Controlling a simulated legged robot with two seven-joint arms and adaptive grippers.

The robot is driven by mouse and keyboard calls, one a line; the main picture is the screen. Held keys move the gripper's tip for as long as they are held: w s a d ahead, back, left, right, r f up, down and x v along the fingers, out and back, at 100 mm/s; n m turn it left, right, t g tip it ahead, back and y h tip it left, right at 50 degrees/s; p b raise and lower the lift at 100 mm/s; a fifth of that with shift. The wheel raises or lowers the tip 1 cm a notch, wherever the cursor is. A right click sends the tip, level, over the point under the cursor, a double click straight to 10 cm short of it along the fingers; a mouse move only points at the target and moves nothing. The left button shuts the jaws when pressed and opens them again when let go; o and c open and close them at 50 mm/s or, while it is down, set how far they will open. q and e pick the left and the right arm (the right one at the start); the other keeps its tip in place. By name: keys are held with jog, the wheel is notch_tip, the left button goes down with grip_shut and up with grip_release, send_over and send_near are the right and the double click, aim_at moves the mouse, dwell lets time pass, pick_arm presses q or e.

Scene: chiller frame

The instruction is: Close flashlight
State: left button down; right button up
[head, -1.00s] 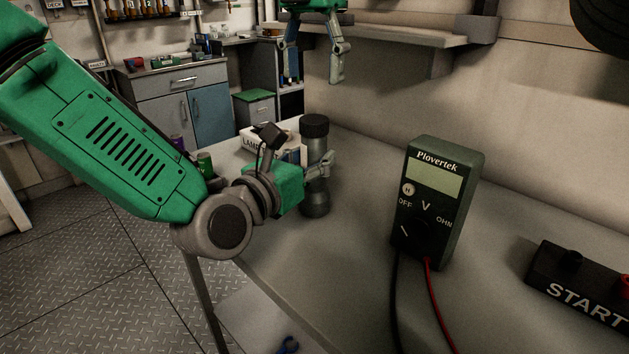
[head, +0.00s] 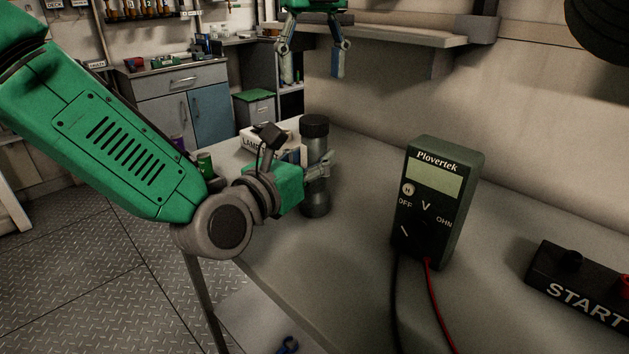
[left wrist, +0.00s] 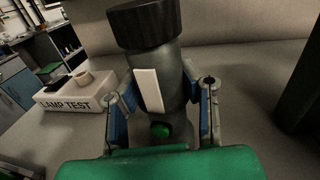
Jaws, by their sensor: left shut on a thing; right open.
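The grey flashlight (head: 315,200) stands upright on the bench with a black ribbed cap (head: 314,125) at its top. It also shows in the left wrist view (left wrist: 178,68), with a white strip and a green button on its side. I cannot tell whether the cap is fully seated. My left gripper (head: 318,170) is shut on the flashlight's body below the cap; its two fingers show on either side in the left wrist view (left wrist: 160,105). My right gripper (head: 311,62) hangs open and empty above and behind the flashlight, apart from it.
A Plovertek meter (head: 437,200) with black and red leads stands to the right. A start box (head: 580,285) is at far right. A wall shelf (head: 390,36) is behind.

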aim_at(313, 119)
jog(key=shift+f, duration=4)
jog(key=c, duration=1.2)
jog(key=m, duration=0.6)
jog(key=shift+s+d, duration=0.1)
jog(key=m, duration=0.7)
jog(key=shift+m, duration=0.3)
jog(key=m, duration=1.2)
